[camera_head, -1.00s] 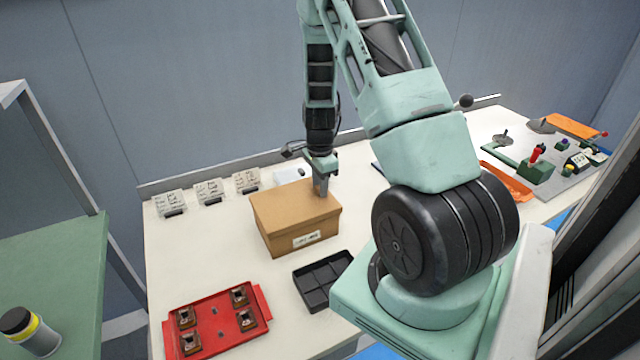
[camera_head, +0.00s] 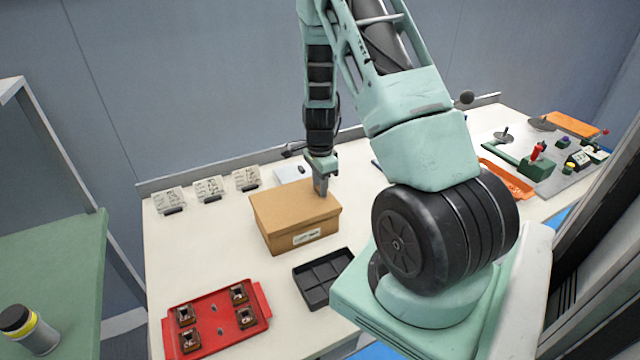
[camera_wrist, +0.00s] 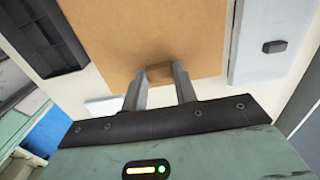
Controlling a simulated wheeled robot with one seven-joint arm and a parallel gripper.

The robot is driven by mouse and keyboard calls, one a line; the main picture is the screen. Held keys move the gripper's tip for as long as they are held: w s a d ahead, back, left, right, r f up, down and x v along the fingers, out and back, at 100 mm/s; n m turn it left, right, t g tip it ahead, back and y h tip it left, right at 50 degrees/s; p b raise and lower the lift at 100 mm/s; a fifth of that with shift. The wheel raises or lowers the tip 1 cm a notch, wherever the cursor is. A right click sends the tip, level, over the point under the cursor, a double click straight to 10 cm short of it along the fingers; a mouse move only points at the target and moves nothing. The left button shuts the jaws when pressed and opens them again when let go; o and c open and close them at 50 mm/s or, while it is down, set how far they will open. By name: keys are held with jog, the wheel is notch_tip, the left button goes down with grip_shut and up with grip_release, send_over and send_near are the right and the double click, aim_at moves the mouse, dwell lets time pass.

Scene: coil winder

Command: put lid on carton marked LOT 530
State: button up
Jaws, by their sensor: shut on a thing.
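A brown cardboard carton (camera_head: 292,242) with a white label on its front stands on the white bench. The label's print is too small to read. The flat brown lid (camera_head: 285,203) lies over the carton's top and covers its opening; I cannot tell if it is fully seated. My gripper (camera_head: 321,190) is at the lid's right part, pointing down. In the wrist view my gripper (camera_wrist: 160,75) is shut on a small brown tab of the lid (camera_wrist: 150,30).
A black divided tray (camera_head: 325,278) lies right in front of the carton. A red tray (camera_head: 215,318) with several small parts is at the front left. Several white cards (camera_head: 208,189) stand behind. A white box with a dark knob (camera_head: 292,173) is behind the carton.

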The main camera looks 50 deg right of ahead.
jog(key=shift+f, duration=0.4)
dwell(0.3)
jog(key=o, duration=1.5)
jog(key=shift+r, duration=0.15)
jog(key=shift+r+p, duration=2.7)
jog(key=shift+r, duration=0.75)
